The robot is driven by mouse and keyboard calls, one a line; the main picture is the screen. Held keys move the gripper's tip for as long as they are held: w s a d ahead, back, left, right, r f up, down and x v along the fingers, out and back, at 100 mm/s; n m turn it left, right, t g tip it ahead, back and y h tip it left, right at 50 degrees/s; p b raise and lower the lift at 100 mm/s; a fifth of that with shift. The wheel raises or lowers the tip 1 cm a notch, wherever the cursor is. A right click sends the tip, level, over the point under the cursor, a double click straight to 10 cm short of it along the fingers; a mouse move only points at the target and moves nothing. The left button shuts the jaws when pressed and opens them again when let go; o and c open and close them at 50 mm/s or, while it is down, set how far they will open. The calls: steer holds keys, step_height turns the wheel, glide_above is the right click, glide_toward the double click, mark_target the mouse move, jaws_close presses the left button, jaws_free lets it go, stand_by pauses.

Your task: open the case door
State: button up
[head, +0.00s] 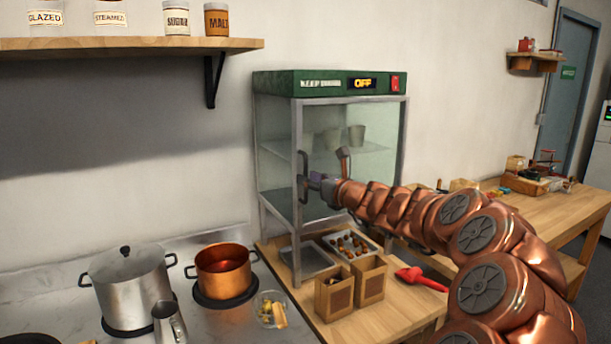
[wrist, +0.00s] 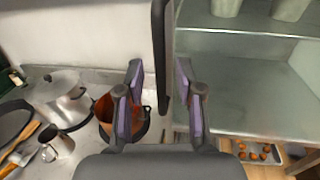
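The glass display case (head: 340,83) has a green top marked "KEEP WARM" with an OFF display. Its glass door (head: 375,170) looks shut in the head view. The dark upright door handle (head: 303,162) is at the door's left edge. In the wrist view the handle (wrist: 163,45) hangs down between my fingers. My gripper (head: 325,180) is at the handle; its purple-padded fingers (wrist: 160,85) stand apart on either side of it. Gaps show between pads and handle, so it looks open.
Pale cups (head: 356,135) stand on the case's shelf. A chestnut tray (head: 351,243), small boxes (head: 334,294) and a red scoop (head: 420,279) are on the wooden counter below. A steel pot (head: 128,285) and a copper pot (head: 224,271) are on the left. A wall shelf (head: 130,43) is above.

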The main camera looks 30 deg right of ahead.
steer(key=shift+w+a, duration=0.1)
steer(key=shift+w, duration=1)
jaws_close()
